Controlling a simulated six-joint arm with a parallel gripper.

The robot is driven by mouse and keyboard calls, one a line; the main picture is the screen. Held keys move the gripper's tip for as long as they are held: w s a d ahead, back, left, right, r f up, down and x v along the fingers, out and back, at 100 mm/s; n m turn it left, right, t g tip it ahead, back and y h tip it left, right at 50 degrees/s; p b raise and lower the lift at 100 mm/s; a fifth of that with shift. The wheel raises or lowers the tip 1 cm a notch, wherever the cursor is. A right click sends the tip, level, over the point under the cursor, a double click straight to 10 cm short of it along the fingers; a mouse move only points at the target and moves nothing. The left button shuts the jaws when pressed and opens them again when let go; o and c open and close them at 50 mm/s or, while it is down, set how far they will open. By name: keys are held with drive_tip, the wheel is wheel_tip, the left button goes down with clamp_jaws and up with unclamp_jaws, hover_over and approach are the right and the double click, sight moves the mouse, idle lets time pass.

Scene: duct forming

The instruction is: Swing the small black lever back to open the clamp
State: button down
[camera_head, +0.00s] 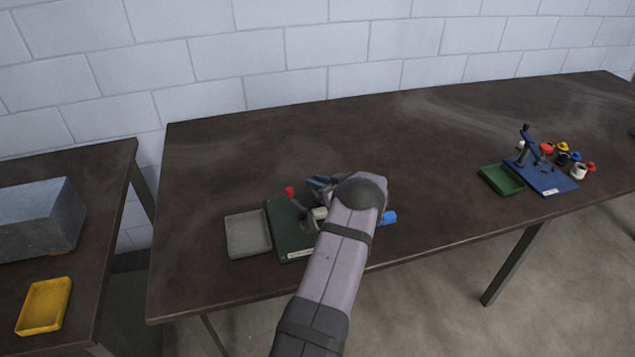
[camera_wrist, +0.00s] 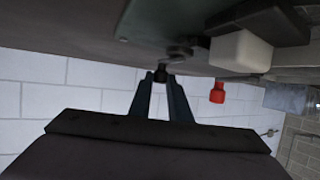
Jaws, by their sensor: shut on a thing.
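My gripper (camera_wrist: 159,78) shows in the wrist view with its two dark fingers close together around the end of the small black lever (camera_wrist: 160,66). The lever's tip is between the fingertips, and a dark pivot (camera_wrist: 178,54) lies just beyond it. In the head view the same green base (camera_head: 283,243) is at the front middle of the table, partly hidden by my arm. My fingers and the lever are hidden there. A red knob (camera_head: 289,191) stands at the base and also shows in the wrist view (camera_wrist: 217,92).
A grey tray (camera_head: 248,250) lies left of the base, and a blue piece (camera_head: 389,217) shows right of my arm. A pale block (camera_wrist: 241,50) is near the red knob. A green tray (camera_head: 502,180) and blue board (camera_head: 548,183) stand far right. The table's middle is clear.

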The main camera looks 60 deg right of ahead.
drive_tip(key=shift+w+r, duration=0.15)
drive_tip(key=c, duration=1.7)
unclamp_jaws()
drive_tip(key=shift+o, duration=0.2)
drive_tip(key=shift+s, duration=0.25)
drive_tip(key=shift+b+v, duration=1)
drive_tip(key=shift+v, duration=2.5)
